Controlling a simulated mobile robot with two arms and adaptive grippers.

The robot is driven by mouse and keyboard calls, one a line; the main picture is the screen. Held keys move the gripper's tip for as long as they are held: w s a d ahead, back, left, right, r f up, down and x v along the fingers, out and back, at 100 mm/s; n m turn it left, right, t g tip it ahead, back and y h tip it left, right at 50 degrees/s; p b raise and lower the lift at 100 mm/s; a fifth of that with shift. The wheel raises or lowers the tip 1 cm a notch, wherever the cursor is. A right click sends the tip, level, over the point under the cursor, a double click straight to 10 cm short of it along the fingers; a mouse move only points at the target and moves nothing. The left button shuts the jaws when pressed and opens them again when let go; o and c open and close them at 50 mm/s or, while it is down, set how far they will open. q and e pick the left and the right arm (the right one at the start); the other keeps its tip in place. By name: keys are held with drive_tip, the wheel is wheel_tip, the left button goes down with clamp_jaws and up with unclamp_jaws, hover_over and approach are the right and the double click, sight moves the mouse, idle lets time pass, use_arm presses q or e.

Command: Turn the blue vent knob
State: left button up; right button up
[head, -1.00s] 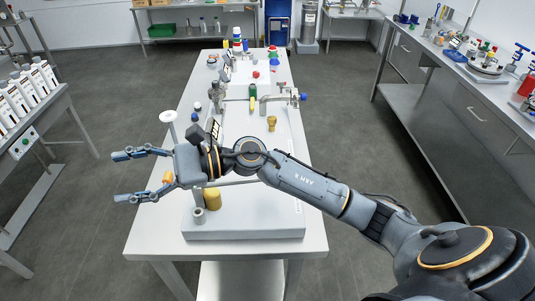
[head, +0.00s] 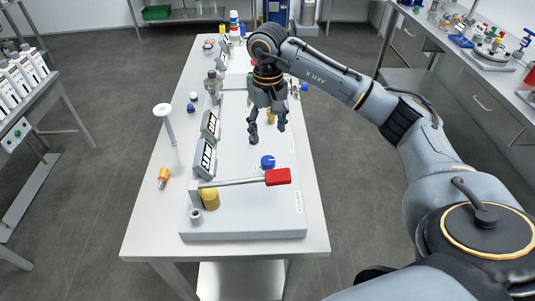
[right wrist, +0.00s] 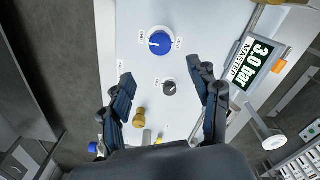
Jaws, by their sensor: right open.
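A blue knob (head: 267,162) with a white pointer mark stands on the light grey panel (head: 245,222) on the table, just behind a red lever handle. My left gripper is out of view.
The red-handled lever (head: 278,177) lies across the panel in front of the blue knob. Display boxes (head: 205,158) stand to the left; one reads "3.0 bar MASTER" in the right wrist view (right wrist: 252,62). A brass cylinder (head: 210,199) is front left. The panel's front right is clear.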

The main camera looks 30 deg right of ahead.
sight(268, 159)
wheel_tip(268, 159, down, 10)
drive_tip(key=p, duration=0.3)
drive_tip(key=shift+r, duration=0.2)
drive_tip(key=shift+f, duration=0.7)
drive_tip(key=c, duration=1.2)
